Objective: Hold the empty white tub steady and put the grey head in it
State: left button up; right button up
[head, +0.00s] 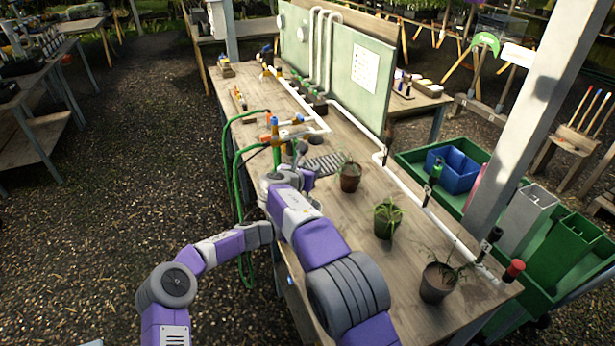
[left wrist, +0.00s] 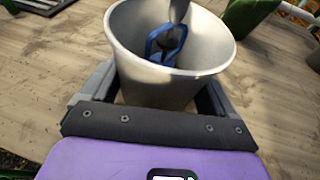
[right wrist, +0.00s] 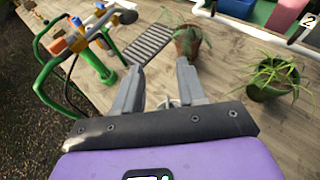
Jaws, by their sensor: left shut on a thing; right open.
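The white tub (left wrist: 125,60) is in the left wrist view, upright or nearly so, with its mouth facing up. My left gripper (left wrist: 150,95) is shut on it, one finger on each side. In the head view my right gripper (head: 303,172) hides the tub.
The wooden bench (head: 345,250) holds a grey slotted tray (head: 325,163) and potted plants, such as this one (head: 387,218). Green hoses and orange-and-blue taps (right wrist: 75,40) stand to the left. A white pipe (head: 440,222) runs along the far edge. Bare bench lies around the front plants.

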dwell(0.3)
pick_arm(q)
jog(key=o, duration=0.5)
jog(key=shift+o, duration=0.2)
jog(key=shift+a, duration=0.1)
